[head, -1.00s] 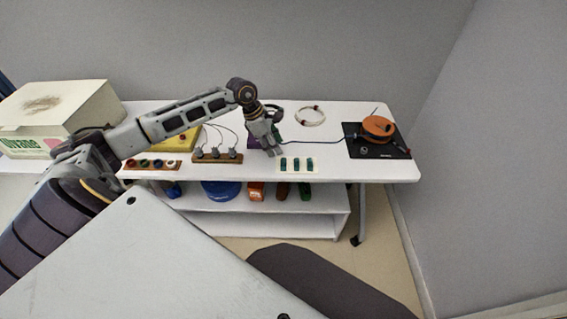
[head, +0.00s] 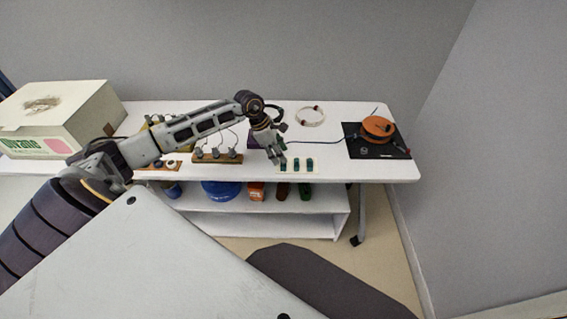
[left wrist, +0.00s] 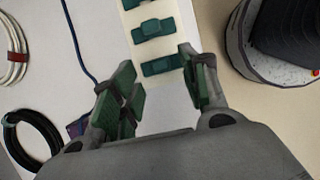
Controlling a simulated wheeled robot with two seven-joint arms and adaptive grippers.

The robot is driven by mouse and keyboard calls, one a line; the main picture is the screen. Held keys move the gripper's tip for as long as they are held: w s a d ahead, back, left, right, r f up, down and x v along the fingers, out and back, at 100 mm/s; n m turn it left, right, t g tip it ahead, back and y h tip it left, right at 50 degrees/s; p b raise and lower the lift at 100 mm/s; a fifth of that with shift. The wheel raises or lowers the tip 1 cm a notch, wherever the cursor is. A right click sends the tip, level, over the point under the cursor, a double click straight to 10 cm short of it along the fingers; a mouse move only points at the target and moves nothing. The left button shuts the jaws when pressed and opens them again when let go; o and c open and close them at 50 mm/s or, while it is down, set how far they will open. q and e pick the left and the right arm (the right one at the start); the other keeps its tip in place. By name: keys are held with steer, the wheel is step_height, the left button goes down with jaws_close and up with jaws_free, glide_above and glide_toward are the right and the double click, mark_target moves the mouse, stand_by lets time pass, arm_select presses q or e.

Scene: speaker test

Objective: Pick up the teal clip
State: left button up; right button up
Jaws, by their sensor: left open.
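Three teal clips lie in a row on a cream card (head: 316,167) near the front edge of the white table. The leftmost clip (head: 284,166) is closest to my left gripper (head: 277,161), which is open and empty just above it in the head view. In the left wrist view, the nearest clip (left wrist: 161,66) sits ahead between the two spread green-padded fingers (left wrist: 160,92), not touched as far as I can tell. The middle clip (left wrist: 154,28) and far clip (left wrist: 151,5) lie beyond it. My right gripper is not in view.
A wooden block with plugs (head: 217,157) stands left of the gripper. A white cable coil (head: 310,116) lies behind.

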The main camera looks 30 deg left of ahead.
arm_select(q)
steer(key=shift+x, duration=1.65)
steer(key=shift+s, duration=0.1)
steer(key=c, duration=0.8)
